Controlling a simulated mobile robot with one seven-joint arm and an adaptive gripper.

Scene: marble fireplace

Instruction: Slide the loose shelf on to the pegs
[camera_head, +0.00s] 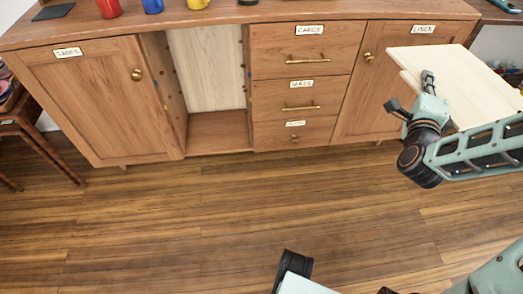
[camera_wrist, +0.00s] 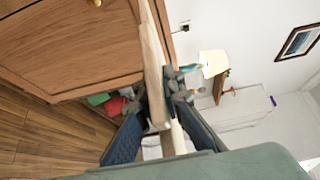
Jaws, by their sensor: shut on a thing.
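The loose shelf is a pale wooden board (camera_head: 450,62) at the upper right of the head view, in front of the cabinet's right door. My gripper (camera_head: 428,82) is shut on its near left edge. In the wrist view my gripper (camera_wrist: 162,100) has its fingers either side of the board (camera_wrist: 151,55), seen nearly edge-on. The board's far right part runs towards the picture edge. The open bay (camera_head: 206,70) of the wooden cabinet has a pale back panel. Small pegs or holes (camera_head: 176,72) dot its side walls; I cannot tell which.
The left door (camera_head: 90,100) and the drawers (camera_head: 300,65) flank the bay and are shut. A red mug (camera_head: 108,8), a blue mug (camera_head: 153,6) and a yellow mug (camera_head: 198,4) stand on top. A small side table (camera_head: 30,125) is at far left. The floor (camera_head: 210,215) in front is clear.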

